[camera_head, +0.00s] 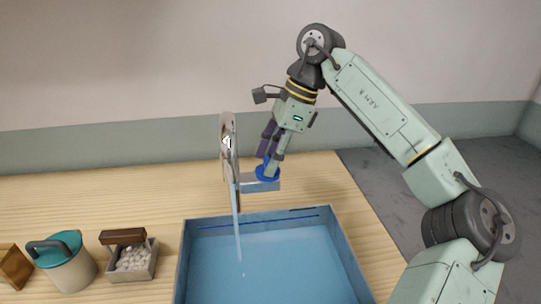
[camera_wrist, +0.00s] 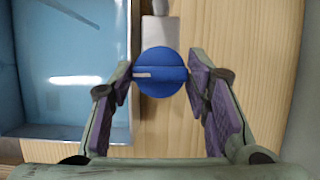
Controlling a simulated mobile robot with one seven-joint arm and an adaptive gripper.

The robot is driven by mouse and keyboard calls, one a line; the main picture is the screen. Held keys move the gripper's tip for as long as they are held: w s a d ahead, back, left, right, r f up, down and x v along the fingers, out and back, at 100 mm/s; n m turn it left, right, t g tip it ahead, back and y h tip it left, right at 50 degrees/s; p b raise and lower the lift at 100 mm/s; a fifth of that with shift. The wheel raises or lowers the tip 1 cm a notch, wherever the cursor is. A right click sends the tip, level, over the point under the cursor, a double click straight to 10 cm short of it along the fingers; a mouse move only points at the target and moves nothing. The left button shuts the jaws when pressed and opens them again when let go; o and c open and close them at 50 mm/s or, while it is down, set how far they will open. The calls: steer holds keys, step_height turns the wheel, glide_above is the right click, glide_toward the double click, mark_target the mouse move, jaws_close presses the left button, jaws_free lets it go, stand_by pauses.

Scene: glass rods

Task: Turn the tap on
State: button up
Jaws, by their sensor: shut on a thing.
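The tap (camera_head: 229,150) is a curved metal spout behind the blue basin, and a thin stream of water (camera_head: 238,225) runs from it into the basin. Its round blue knob (camera_head: 267,174) sits on a grey block (camera_head: 252,185) to the right of the spout. In the wrist view the knob (camera_wrist: 161,73) has a pale line mark on its left side, pointing left. My gripper (camera_head: 270,158) reaches down onto the knob from above. In the wrist view my gripper (camera_wrist: 160,82) has its purple pads against the left and right sides of the knob.
The blue basin (camera_head: 350,262) stands at the front of the wooden table (camera_head: 100,195). A teal-lidded pot (camera_head: 72,270) and a small box of white pebbles (camera_head: 134,262) with a brown top stand at the left. The table right of the knob is clear.

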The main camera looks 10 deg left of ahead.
stand_by(0.3)
steer(key=o, duration=1.2)
steer(key=shift+c, duration=0.2)
steer(key=v, duration=1.2)
